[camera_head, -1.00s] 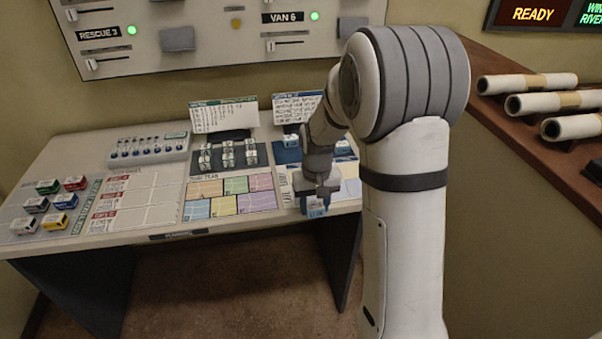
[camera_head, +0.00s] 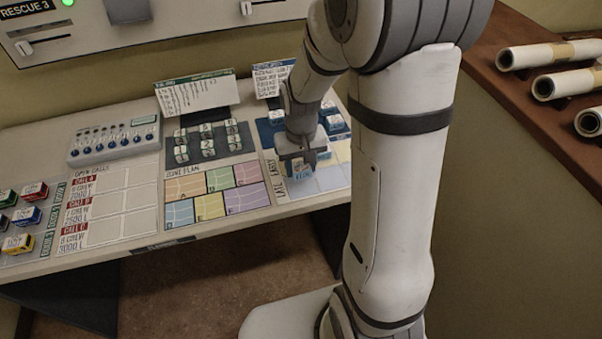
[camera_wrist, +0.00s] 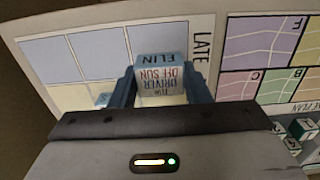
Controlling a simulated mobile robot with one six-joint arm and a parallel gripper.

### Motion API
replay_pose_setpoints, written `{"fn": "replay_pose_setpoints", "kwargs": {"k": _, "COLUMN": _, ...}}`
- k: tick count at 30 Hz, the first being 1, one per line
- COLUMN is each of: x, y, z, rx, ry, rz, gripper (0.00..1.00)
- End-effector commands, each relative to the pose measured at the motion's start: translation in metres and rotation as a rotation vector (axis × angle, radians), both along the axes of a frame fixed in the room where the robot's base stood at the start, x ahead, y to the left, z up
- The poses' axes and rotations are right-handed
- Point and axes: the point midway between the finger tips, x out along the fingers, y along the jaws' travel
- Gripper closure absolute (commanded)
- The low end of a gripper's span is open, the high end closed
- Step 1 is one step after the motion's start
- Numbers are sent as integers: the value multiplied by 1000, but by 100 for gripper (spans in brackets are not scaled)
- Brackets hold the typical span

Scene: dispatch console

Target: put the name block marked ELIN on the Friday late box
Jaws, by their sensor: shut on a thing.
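My gripper (camera_head: 297,157) is shut on a pale blue and white name block (camera_wrist: 160,75), with a finger on each side of it. The block reads ELIN on one face and DRIVER OFF SUN on another, upside down in the wrist view. It is over the roster board (camera_head: 332,180), at the end by the LATE and EARLY labels. The wrist view shows the late row as grey-blue boxes (camera_wrist: 98,57) and the LATE label (camera_wrist: 200,48) beside the block. The block hides part of the column nearest that label. I cannot read day headings or tell whether it touches the board.
Other blue-topped name blocks (camera_head: 333,122) stand behind the board. Upright cards (camera_head: 195,95) stand at the back. Open call sheets (camera_head: 110,205) lie farther left.

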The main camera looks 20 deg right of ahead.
Motion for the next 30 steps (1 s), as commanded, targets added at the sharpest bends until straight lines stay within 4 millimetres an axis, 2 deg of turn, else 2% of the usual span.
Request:
{"fn": "replay_pose_setpoints", "kwargs": {"k": 9, "x": -1, "y": -1, "z": -38, "rx": 0, "ry": 3, "rz": -2, "gripper": 79}}
{"fn": "replay_pose_setpoints", "kwargs": {"k": 21, "x": 0, "y": -1, "z": -45, "rx": 0, "ry": -1, "rz": -4, "gripper": 79}}
{"fn": "replay_pose_setpoints", "kwargs": {"k": 22, "x": 0, "y": -2, "z": -45, "rx": 0, "ry": -1, "rz": -4, "gripper": 56}}
{"fn": "replay_pose_setpoints", "kwargs": {"k": 30, "x": 0, "y": -2, "z": -43, "rx": 0, "ry": -1, "rz": -4, "gripper": 35}}
